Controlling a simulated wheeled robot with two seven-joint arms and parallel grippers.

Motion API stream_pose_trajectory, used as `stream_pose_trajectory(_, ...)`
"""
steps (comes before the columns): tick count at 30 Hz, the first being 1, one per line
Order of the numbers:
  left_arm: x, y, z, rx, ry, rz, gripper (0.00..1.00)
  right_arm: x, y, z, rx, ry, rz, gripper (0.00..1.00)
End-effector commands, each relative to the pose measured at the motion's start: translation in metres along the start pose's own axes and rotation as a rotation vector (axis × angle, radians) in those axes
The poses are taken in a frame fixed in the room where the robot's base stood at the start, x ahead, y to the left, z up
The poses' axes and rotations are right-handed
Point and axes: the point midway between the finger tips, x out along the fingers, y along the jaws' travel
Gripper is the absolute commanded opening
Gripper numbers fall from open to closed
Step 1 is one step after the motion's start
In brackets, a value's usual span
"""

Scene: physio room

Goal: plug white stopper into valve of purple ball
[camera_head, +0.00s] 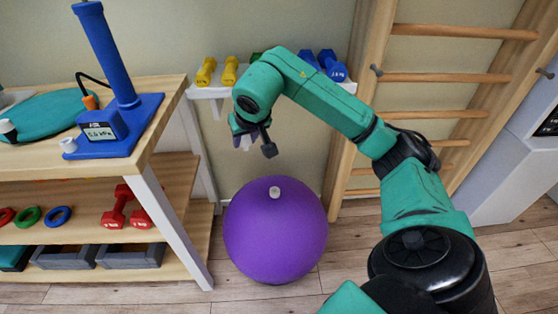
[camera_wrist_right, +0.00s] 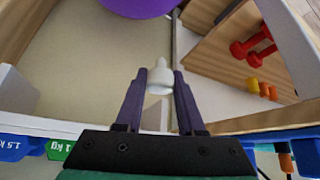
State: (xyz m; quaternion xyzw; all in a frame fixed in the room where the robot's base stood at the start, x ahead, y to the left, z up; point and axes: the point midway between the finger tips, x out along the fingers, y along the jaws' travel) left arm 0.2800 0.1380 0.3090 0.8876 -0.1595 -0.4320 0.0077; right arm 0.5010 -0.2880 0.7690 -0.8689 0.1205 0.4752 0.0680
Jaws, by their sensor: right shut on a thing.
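The purple ball (camera_head: 272,240) rests on the floor, with a small white valve piece (camera_head: 274,191) on its top. Part of the ball also shows at the top of the right wrist view (camera_wrist_right: 140,5). My right gripper (camera_head: 254,147) is above the ball and a little to the left of the valve, clearly apart from it. In the right wrist view its purple fingers (camera_wrist_right: 162,88) are shut on a white stopper (camera_wrist_right: 160,77), whose narrow tip points away from the gripper toward the ball's side. In the head view the stopper (camera_head: 246,143) is small and partly hidden. My left gripper is not in view.
A wooden shelf table (camera_head: 180,100) stands at left with a blue pump stand (camera_head: 112,125) on top and red dumbbells (camera_head: 118,210) below. A wall shelf (camera_head: 215,92) with dumbbells is behind my arm. Wooden wall bars (camera_head: 440,78) stand at right. Floor in front of the ball is clear.

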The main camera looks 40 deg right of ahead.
Motion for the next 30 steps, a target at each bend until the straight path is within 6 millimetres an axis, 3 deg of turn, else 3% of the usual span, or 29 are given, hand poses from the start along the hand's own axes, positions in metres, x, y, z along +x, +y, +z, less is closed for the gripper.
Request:
stream_pose_trajectory(1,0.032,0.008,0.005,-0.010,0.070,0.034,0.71,0.059,0.018,0.027,0.031,-0.006,0.022,0.00)
stream_pose_trajectory(3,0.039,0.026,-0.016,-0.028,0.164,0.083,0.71,0.099,0.041,0.040,0.068,-0.005,0.046,0.00)
stream_pose_trajectory(7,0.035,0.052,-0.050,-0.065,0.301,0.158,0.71,0.152,0.077,0.058,0.122,-0.002,0.080,0.00)
stream_pose_trajectory(9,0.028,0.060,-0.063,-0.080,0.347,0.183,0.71,0.165,0.090,0.061,0.140,0.001,0.090,0.00)
stream_pose_trajectory(13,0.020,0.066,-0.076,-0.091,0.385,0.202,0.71,0.172,0.098,0.062,0.151,0.003,0.095,0.00)
stream_pose_trajectory(17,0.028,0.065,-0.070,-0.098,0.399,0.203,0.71,0.178,0.098,0.066,0.150,0.002,0.094,0.00)
stream_pose_trajectory(27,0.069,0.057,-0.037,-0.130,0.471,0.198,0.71,0.211,0.097,0.088,0.151,0.002,0.092,0.00)
stream_pose_trajectory(30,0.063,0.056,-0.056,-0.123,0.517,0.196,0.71,0.207,0.097,0.085,0.151,0.003,0.093,0.00)
